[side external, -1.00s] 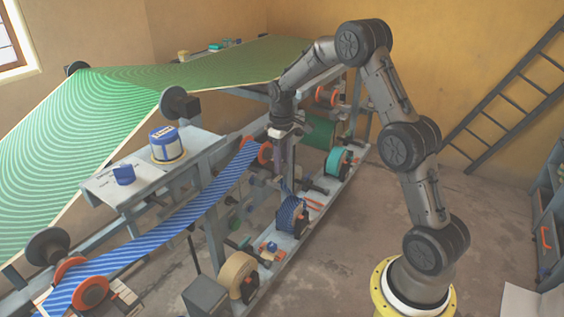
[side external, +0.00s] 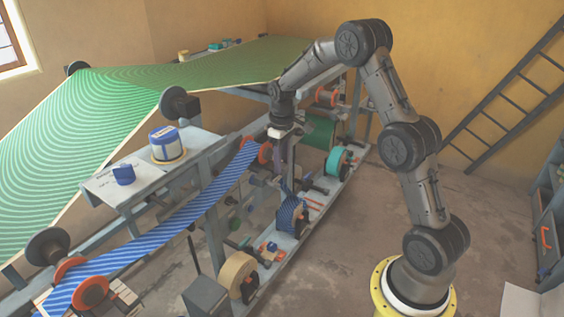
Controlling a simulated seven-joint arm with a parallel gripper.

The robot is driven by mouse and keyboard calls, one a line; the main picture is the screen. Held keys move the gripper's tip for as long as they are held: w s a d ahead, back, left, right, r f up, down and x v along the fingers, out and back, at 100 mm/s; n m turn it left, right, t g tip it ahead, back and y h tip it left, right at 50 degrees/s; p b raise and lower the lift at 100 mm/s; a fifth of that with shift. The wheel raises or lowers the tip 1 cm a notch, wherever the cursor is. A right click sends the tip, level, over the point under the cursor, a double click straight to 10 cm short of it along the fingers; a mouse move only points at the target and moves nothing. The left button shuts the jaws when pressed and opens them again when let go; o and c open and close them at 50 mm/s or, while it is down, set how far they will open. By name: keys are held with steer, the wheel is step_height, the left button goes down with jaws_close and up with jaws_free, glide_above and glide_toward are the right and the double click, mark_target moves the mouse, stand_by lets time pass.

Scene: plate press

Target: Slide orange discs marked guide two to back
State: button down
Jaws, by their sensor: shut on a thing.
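A pair of orange discs (side external: 265,152) edges the blue striped web at its far upper end. My gripper (side external: 279,163) is right beside the right disc of this pair, pointing down. It is shut on the orange disc, though the contact is small and partly hidden by the fingers. Another pair of orange discs (side external: 90,293) edges the web at the lower left. Another orange disc (side external: 327,96) shows behind my arm at the back of the frame. Any guide markings are too small to read.
The blue striped web (side external: 170,232) runs diagonally between the disc pairs. Blue (side external: 292,216), teal (side external: 338,160) and tan (side external: 238,276) rolls stand along the lower rail. A blue-and-white tub (side external: 164,144) stands on a side shelf. Open floor lies to the right.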

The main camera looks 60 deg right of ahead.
steer(key=shift+w+r, duration=0.1)
steer(key=shift+w, duration=1.05)
steer(key=shift+c, duration=2.4)
jaws_free()
